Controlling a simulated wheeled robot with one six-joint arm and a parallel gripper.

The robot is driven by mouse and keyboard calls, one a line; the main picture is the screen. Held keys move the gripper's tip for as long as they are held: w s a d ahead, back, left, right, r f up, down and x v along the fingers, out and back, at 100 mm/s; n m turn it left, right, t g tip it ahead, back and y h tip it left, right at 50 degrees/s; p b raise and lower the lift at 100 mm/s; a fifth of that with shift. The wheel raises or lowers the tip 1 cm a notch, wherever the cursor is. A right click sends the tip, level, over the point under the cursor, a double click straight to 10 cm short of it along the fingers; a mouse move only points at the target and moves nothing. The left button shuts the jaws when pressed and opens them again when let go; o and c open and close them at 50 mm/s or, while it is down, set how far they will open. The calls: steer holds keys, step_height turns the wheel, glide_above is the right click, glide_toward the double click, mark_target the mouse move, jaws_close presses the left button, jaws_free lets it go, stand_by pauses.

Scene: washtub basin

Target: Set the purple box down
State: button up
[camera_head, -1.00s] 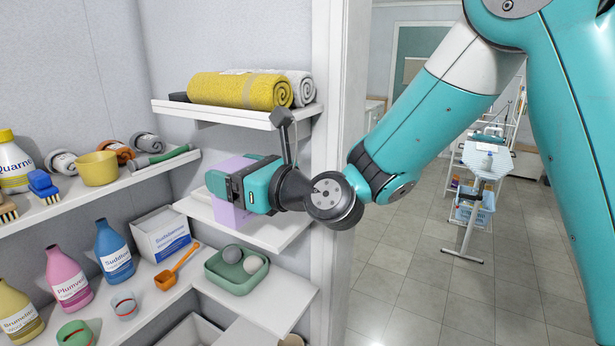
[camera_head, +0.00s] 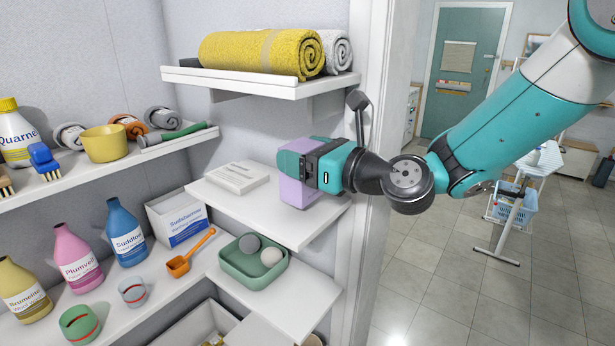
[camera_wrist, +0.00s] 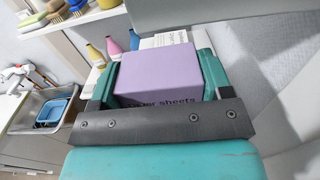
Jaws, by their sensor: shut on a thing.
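The purple box (camera_head: 298,190) is at the right end of the middle shelf (camera_head: 275,222), under the shelf with the towels. My gripper (camera_head: 312,165) is shut on it from the right side. In the wrist view the purple box (camera_wrist: 160,70) fills the space between the two teal fingers of my gripper (camera_wrist: 155,75), with part of a printed label on its near face. The box looks upright, with its bottom at or very close to the shelf top. I cannot tell whether it touches.
A white labelled box (camera_head: 238,177) lies left of the purple box on the same shelf. A yellow rolled towel (camera_head: 255,52) is on the shelf above. A green tray (camera_head: 255,285) with two balls is below. A wall edge (camera_head: 375,120) stands close behind my wrist.

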step_height(320, 180, down, 3)
steer(key=shift+b, duration=1.15)
steer(key=shift+w+d, duration=0.15)
steer(key=shift+w, duration=0.05)
steer(key=shift+r, duration=0.1)
steer(key=o, duration=1.1)
steer(key=shift+c, duration=0.2)
